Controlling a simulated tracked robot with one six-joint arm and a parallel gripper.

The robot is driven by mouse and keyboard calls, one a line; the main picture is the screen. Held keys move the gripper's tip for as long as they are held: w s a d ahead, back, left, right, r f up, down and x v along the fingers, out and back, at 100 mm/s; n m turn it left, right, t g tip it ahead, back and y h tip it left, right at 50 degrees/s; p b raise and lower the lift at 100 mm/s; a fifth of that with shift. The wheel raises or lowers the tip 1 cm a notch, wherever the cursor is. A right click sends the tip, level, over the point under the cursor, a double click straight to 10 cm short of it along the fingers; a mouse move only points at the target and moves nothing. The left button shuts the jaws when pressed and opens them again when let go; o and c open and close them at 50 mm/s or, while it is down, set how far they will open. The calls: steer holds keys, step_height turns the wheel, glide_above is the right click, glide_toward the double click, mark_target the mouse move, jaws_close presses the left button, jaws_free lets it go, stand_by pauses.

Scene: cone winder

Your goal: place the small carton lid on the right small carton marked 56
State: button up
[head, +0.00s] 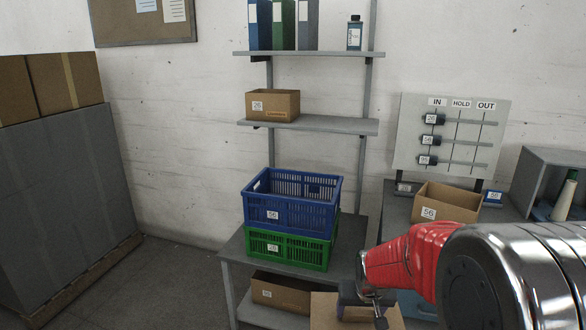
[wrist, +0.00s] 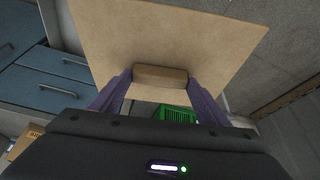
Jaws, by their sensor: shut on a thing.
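The small carton lid is a flat tan board (wrist: 165,35) with a raised block (wrist: 160,75) on it. My gripper (wrist: 160,78) is shut on this block, one purple finger at each side. In the head view the lid (head: 325,312) is at the bottom edge, partly cut off and partly hidden by my gripper (head: 358,300). The right small carton marked 56 (head: 430,212) stands open-topped on the grey bench at the right. The lid is apart from it, in front and to its left in the picture.
A blue crate (head: 290,212), also marked 56, sits on a green crate (head: 285,250) on a stand. Another open carton (head: 272,105) is on the wall shelf, and one (head: 275,290) is on the lower shelf. A sign board (head: 450,138) rises behind the 56 carton.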

steer(key=shift+w+a+r+n, duration=0.1)
steer(key=shift+a+n, duration=0.3)
steer(key=shift+a, duration=0.35)
